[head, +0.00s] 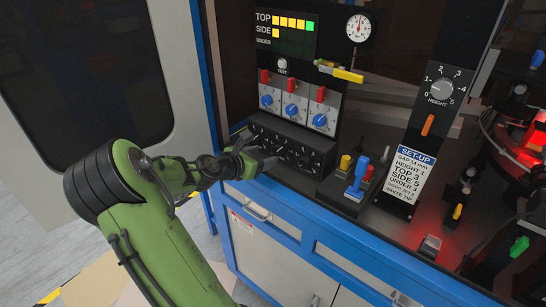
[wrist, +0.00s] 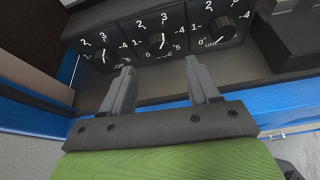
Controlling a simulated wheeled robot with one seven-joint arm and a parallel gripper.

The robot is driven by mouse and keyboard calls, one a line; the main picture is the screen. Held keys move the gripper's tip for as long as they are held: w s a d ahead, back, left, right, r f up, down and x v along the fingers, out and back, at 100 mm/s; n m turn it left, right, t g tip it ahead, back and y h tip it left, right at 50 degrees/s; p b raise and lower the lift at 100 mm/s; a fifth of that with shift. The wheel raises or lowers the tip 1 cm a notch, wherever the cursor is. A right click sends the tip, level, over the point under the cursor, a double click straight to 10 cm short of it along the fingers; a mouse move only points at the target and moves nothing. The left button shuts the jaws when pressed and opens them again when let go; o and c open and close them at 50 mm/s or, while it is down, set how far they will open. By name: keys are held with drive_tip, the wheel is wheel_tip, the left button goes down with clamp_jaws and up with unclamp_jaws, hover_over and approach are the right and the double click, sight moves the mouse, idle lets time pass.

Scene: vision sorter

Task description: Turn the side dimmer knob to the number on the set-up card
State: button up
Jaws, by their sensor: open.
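A black dimmer box (head: 325,150) with three numbered dials stands at the cabinet's front edge. In the wrist view, the middle dial's black side knob (wrist: 157,42) has a white mark, whose reading is too small to be sure of. The top knob (wrist: 103,55) is on its left and the under knob (wrist: 214,29) on its right. My gripper (wrist: 160,68) is open and empty, its fingertips just short of the box and either side of the side knob. In the head view, my gripper (head: 262,156) partly hides the dials. The set-up card (head: 409,176) reads SIDE 5.
The display (head: 288,33) shows several lit bars for TOP, one for SIDE, none for UNDER. Blue knobs and red switches (head: 291,84) sit above the box. A blue joystick (head: 359,175) and coloured buttons stand to its right. A blue edge (wrist: 276,116) runs below the dials.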

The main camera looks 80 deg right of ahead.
sight(276, 152)
drive_tip(key=b+x, duration=0.1)
drive_tip(key=x, duration=0.6)
drive_tip(key=shift+c, duration=0.3)
drive_tip(key=c, duration=1)
